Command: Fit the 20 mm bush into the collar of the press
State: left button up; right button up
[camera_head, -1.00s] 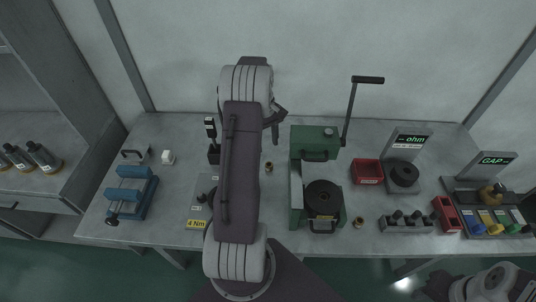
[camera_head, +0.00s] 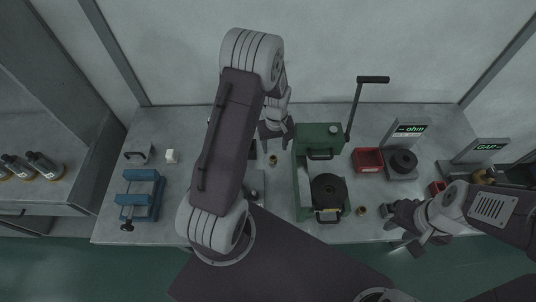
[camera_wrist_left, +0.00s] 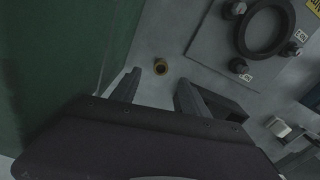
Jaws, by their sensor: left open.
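The press (camera_head: 305,165) is green with a long black lever. A black ring (camera_head: 328,188) sits at its base; I cannot tell whether this is the collar. A small brass bush (camera_head: 273,160) stands on the table left of the press. It also shows in the left wrist view (camera_wrist_left: 160,67), just beyond and between the fingertips. A second brass bush (camera_head: 361,210) stands right of the press. I cannot read either bush's size. My left gripper (camera_head: 275,146) is open and empty above the first bush. My right gripper (camera_head: 398,222) is over the front right table; its jaws are unclear.
A red bin (camera_head: 367,160) and the ohm gauge (camera_head: 405,140) stand right of the press. A blue vise (camera_head: 140,195) and a white block (camera_head: 172,156) are at the left. In the wrist view, a grey plate with a black ring (camera_wrist_left: 265,25) lies beside the bush.

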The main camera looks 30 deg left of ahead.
aim_at(273, 157)
pick_arm(q)
jog(key=f, duration=0.2)
jog(key=a+f, duration=0.1)
jog(key=shift+w+f, duration=0.2)
jog(key=shift+f, duration=0.2)
jog(key=f, duration=0.2)
jog(key=f+p, duration=0.1)
jog(key=shift+s+d+f, duration=0.1)
jog(key=shift+d+f, duration=0.1)
jog(key=shift+f, duration=0.5)
jog(key=shift+a+f, duration=0.15)
grip_shut()
